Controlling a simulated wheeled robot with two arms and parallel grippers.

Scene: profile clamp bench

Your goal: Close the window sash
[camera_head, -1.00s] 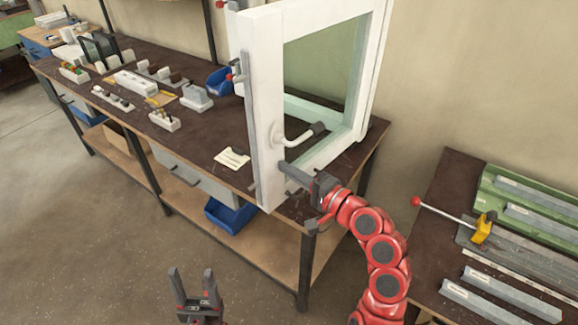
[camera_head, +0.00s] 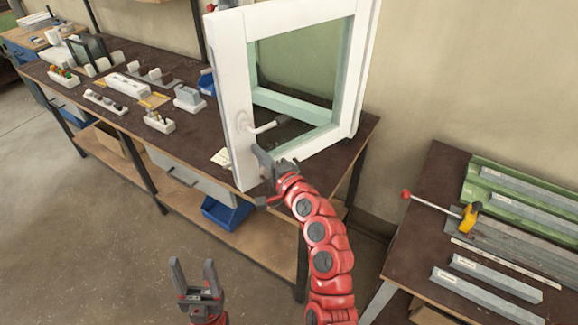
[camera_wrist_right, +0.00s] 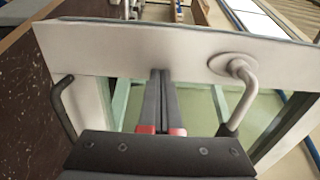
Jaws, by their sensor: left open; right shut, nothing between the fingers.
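The window sash (camera_head: 232,100) is a white frame with a greenish opening, standing ajar at the bench's right end. Its white lever handle (camera_head: 265,127) sticks out from the near upright; the handle also shows in the right wrist view (camera_wrist_right: 243,85). My right gripper (camera_head: 262,160) is shut and empty, its fingers at the near upright's inner side just below the handle. In the right wrist view the fingertips (camera_wrist_right: 161,73) meet the edge of the white upright; contact looks likely. My left gripper (camera_head: 193,268) is open and empty, low over the floor.
The dark workbench (camera_head: 190,152) carries small parts trays and blocks to the left. A blue bin (camera_head: 226,213) sits on its lower shelf. A second bench (camera_head: 412,238) at right holds metal profiles and a clamp with a yellow grip (camera_head: 468,216). The floor at lower left is clear.

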